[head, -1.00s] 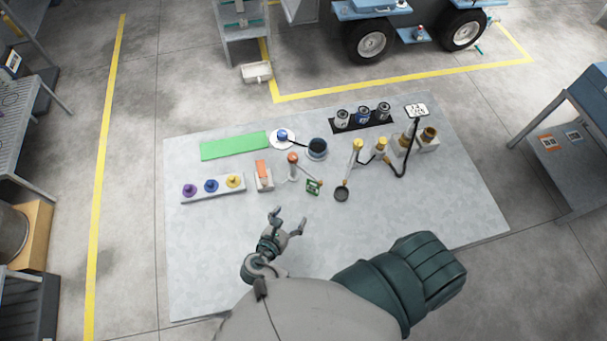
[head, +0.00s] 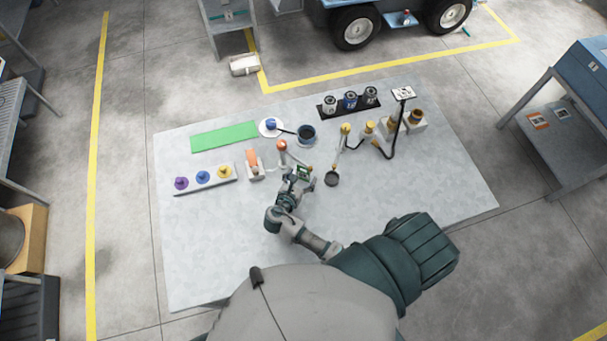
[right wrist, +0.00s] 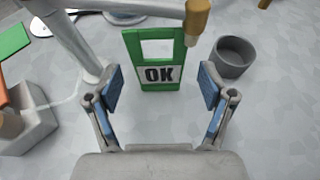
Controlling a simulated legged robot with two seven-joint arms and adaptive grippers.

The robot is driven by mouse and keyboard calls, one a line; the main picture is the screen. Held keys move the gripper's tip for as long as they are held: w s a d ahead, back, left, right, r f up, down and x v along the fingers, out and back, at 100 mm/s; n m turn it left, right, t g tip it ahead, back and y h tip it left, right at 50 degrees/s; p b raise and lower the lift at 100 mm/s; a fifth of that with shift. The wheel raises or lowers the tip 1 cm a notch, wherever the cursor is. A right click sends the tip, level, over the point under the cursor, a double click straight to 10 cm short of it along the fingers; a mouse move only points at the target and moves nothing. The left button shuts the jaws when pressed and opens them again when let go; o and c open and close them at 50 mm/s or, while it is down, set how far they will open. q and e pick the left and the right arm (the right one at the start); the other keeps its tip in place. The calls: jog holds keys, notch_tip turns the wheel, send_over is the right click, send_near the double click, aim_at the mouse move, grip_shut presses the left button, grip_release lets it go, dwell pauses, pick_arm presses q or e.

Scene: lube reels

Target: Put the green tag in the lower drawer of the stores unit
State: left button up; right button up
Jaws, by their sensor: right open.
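The green tag (right wrist: 157,86) carries a white panel marked OK and has a square opening at its top. In the head view the green tag (head: 303,171) shows at my right gripper's fingertips. My right gripper (head: 301,180) is open, and in the right wrist view its two blue-padded fingers (right wrist: 160,92) stand to either side of the tag with gaps between. The tag seems upright, near the tan tip of a white arm. My left gripper is not in view. I cannot make out a stores unit with a lower drawer for certain.
A small dark cup (right wrist: 232,56) stands right of the tag. An orange-topped block (head: 253,165) and a row of coloured knobs (head: 204,178) lie left. Cans (head: 350,102) stand at the back. The table's (head: 215,250) front left is clear.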

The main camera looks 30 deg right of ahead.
jog(key=shift+x, duration=1.2)
jog(key=shift+a+r, duration=0.1)
jog(key=shift+a, duration=0.15)
jog(key=c, duration=1)
jog(key=shift+d, duration=0.15)
